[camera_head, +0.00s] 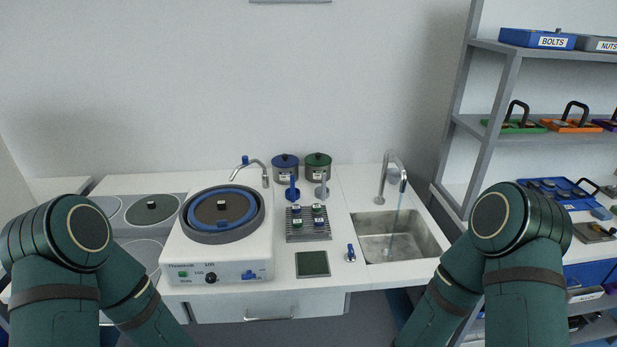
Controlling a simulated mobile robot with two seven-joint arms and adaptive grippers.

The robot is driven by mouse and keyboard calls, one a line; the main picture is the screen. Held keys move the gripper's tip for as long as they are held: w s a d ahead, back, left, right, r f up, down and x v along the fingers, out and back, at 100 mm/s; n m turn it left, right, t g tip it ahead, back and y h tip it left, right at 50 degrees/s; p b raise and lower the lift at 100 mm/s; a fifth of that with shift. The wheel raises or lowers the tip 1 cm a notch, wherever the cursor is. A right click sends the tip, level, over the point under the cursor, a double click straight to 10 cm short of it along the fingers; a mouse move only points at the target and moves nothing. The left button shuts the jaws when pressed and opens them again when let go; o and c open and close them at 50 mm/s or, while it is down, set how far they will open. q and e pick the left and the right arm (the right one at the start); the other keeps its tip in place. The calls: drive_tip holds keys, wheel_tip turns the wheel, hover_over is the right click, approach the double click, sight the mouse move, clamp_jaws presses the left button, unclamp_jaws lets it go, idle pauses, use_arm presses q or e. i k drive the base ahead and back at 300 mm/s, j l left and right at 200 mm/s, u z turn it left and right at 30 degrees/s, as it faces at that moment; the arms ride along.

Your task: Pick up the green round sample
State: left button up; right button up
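A dark ribbed rack (308,237) lies on the white counter, right of the polishing machine. Several small round samples stand on it, some with green tops and some with blue or dark tops. One green round sample (297,223) is at the front left of the group, and another green-looking one (317,208) is at the back right. They are too small to tell their exact shape. My left and right arms show at the lower left and lower right. Neither gripper is in view.
The polishing machine (221,260) stands left of the rack. Behind are a blue-lidded pot (285,167) and a green-lidded pot (318,166). A dark square plate (312,264) lies in front. The sink (400,237), with running water, is right. Shelves (492,130) stand far right.

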sight(316, 207)
drive_tip(key=u, duration=0.4)
drive_tip(key=l+u, duration=0.35)
drive_tip(key=u, duration=0.15)
drive_tip(key=l+u, duration=0.5)
drive_tip(key=k+l+u, duration=0.1)
drive_tip(key=l+u, duration=0.2)
drive_tip(key=l, duration=0.6)
